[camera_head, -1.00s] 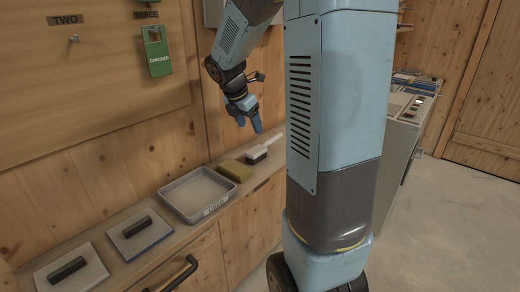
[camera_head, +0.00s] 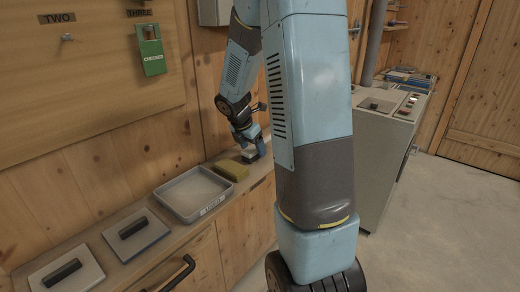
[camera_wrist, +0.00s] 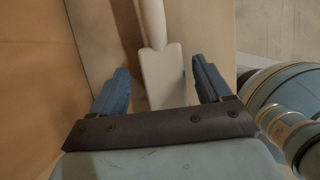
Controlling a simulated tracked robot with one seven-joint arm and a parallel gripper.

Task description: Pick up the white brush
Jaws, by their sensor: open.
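The white brush (camera_wrist: 163,75) lies on the wooden counter (camera_wrist: 205,30) in the wrist view. Its handle points to the top of the picture, and its broad head is between my two blue fingers. My gripper (camera_wrist: 160,66) is open, with one finger on each side of the head and a gap visible on both sides. In the head view my gripper (camera_head: 252,147) is down at the counter, just beyond the yellow sponge, and largely hides the brush.
The yellow sponge (camera_head: 231,169) lies close to my gripper. A grey tray (camera_head: 168,202) and two flat plates with black handles, the nearer one (camera_head: 94,268), stand along the counter. The wooden wall rises behind. A control cabinet (camera_head: 372,140) stands to the right.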

